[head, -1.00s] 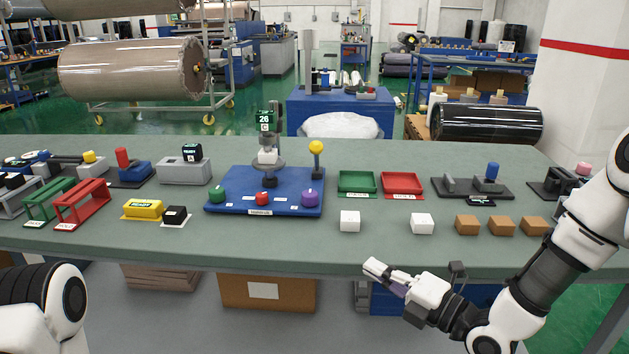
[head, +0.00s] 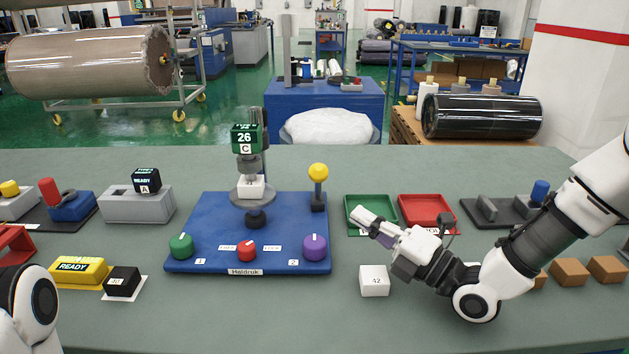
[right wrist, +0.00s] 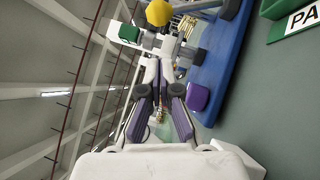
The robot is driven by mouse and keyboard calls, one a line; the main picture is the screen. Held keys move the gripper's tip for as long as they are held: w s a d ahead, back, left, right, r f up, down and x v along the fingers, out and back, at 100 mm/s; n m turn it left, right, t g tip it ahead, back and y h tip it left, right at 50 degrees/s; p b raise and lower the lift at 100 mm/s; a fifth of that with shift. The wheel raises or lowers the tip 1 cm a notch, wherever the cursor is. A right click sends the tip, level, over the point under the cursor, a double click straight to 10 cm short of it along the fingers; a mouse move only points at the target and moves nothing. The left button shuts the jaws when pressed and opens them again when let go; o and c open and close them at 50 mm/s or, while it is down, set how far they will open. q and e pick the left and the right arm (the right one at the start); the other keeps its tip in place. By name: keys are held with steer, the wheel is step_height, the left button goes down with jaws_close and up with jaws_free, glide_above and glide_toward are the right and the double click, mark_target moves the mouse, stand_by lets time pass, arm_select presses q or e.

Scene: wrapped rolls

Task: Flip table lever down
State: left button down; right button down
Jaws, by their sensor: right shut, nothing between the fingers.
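The table lever, a yellow ball on a short stem (head: 318,173), stands upright at the back right of the blue board (head: 210,215). Its yellow ball also shows at the top of the right wrist view (right wrist: 159,13). My right gripper (head: 364,219) is shut and empty, in front and to the right of the lever, apart from it. It points left and away, just right of the purple knob (head: 315,246). Part of my left arm shows at the lower left, but its gripper is out of view.
The board also carries a green knob (head: 181,245), a red knob (head: 246,251) and a post machine with a display reading 26 (head: 245,138). A green tray (head: 353,204) and a red tray (head: 447,206) lie behind my right gripper. A white box (head: 374,281) is in front.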

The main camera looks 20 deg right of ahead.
mark_target(318, 183)
steer(key=shift+s, duration=0.15)
steer(key=shift+w+a+r, duration=0.1)
steer(key=shift+w+a, duration=0.2)
steer(key=shift+w, duration=0.25)
steer(key=x, duration=0.9)
steer(key=shift+s+p, duration=0.1)
steer(key=shift+p, duration=0.25)
steer(key=shift+r, duration=0.15)
